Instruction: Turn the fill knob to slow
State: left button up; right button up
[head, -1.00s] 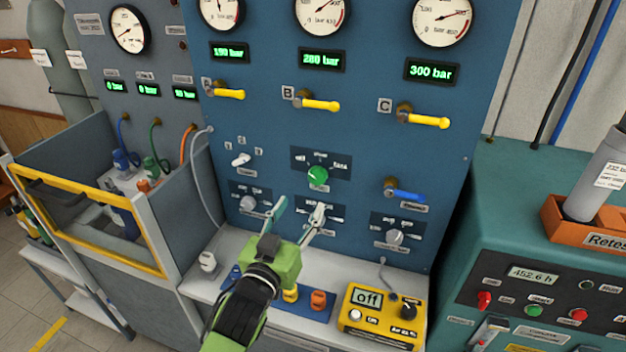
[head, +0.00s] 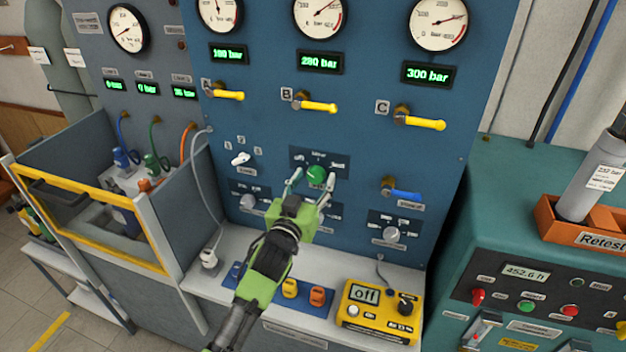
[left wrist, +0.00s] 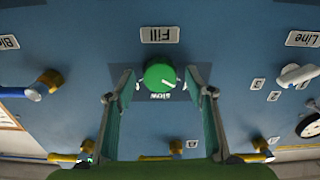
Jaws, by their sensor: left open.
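The fill knob is a round green knob (head: 317,175) in the middle of the blue panel. In the left wrist view the green knob (left wrist: 158,75) shows upside down with its "Fill" label (left wrist: 161,35) and the "slow" mark (left wrist: 160,96). Its white pointer line slants to the lower right there, off to one side of "slow". My left gripper (head: 311,183) is open in front of the knob. In the left wrist view its fingers stand on both sides of the knob with gaps; I cannot tell how deep they reach. My right gripper is not in view.
A white knob (head: 240,158) is left of the fill knob and a blue-handled valve (head: 403,194) is to its right. Yellow valve handles (head: 319,106) stick out above. A grey knob (head: 391,234) is lower right. A yellow box (head: 372,322) reading "off" stands on the ledge.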

pick_arm(q)
jog(key=c, duration=1.1)
jog(key=shift+m, duration=0.3)
jog(key=m, duration=1.1)
